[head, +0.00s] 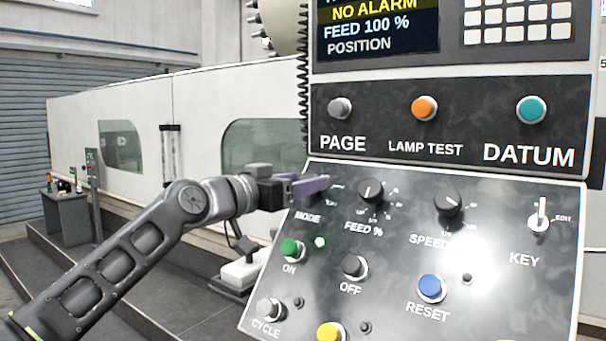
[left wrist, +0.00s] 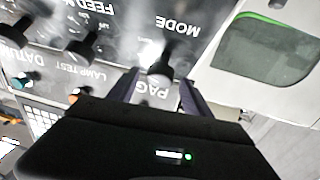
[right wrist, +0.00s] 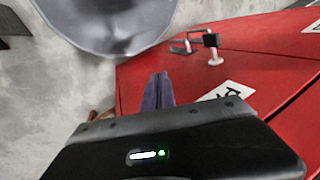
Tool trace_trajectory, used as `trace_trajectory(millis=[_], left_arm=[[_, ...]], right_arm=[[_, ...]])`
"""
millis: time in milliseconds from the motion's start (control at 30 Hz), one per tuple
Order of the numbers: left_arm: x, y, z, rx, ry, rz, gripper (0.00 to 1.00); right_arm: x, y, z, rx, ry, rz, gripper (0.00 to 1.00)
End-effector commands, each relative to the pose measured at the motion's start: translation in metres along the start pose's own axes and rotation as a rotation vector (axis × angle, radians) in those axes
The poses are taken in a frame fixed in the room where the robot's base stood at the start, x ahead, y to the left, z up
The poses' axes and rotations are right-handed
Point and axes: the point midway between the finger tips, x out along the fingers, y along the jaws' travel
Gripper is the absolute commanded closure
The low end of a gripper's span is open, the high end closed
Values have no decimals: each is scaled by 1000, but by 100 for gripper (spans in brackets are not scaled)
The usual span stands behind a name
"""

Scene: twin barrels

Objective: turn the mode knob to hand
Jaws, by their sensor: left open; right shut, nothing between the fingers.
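The control panel (head: 400,262) carries a MODE label at its upper left. In the head view my left gripper (head: 312,186) is at that spot and hides the mode knob. In the left wrist view the black mode knob (left wrist: 160,73) stands between the two open fingers of my left gripper (left wrist: 159,80), near the MODE label; I cannot tell whether the fingers touch it. Its position marks are too blurred to read. My right gripper (right wrist: 158,92) is shut and empty in the right wrist view, away from the panel.
The feed knob (head: 371,191) is just right of my left gripper, with the speed knob (head: 449,203) farther right. The green ON button (head: 292,250) is below, the PAGE button (head: 340,108) above. A red surface (right wrist: 240,90) with a handle is near my right gripper.

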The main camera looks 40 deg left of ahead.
Motion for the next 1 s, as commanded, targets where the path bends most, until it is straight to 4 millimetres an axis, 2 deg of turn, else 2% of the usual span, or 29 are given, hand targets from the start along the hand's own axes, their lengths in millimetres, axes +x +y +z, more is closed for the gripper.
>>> trace_trajectory(millis=[100,400,1000], left_arm=[[8,1,-2,-1,1,0,42],[10,0,0,0,1,-1,44],[10,0,0,0,1,0,93]], right_arm=[[-4,-1,1,1,-1,1,100],[-3,-1,1,1,-1,1,100],[-4,-1,0,1,-1,1,100]])
